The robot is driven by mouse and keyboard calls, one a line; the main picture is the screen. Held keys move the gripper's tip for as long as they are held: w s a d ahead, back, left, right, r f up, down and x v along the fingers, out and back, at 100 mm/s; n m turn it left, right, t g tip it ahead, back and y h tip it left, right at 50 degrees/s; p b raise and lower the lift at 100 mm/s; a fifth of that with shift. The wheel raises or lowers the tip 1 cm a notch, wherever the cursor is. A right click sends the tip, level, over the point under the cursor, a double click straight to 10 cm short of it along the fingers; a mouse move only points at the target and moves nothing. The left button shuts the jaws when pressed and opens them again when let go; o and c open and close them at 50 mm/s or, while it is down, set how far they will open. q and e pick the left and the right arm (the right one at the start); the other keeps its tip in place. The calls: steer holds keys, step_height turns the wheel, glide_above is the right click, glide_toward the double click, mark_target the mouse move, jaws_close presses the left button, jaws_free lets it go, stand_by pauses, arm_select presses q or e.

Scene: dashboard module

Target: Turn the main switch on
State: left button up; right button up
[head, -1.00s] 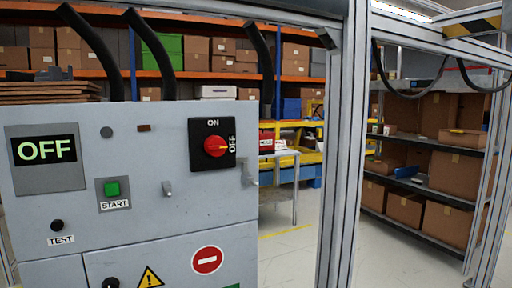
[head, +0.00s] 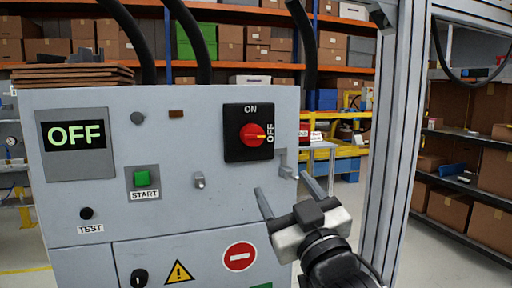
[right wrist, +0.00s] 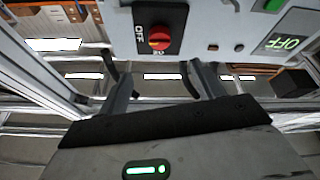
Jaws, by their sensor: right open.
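The main switch (head: 253,133) is a red round knob on a black plate marked ON at the top and OFF at the right. Its pointer is toward OFF. It also shows in the right wrist view (right wrist: 160,38), upside down, beyond the fingers. The display (head: 75,135) on the grey cabinet (head: 190,215) reads OFF. My right gripper (head: 290,190) is open and empty, below and to the right of the switch, apart from it. Its two fingers also show in the right wrist view (right wrist: 165,80). My left gripper is not in view.
A green START button (head: 142,178) and a black TEST button (head: 87,213) sit on the cabinet, left of the switch. A metal latch (head: 287,165) is at the cabinet's right edge. A metal frame post (head: 396,140) stands right of my right gripper. Black hoses rise behind the cabinet.

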mark_target(254, 138)
steer(key=p+x, duration=0.2)
steer(key=x, duration=1.4)
steer(key=shift+s+r, duration=0.15)
steer(key=c, duration=1)
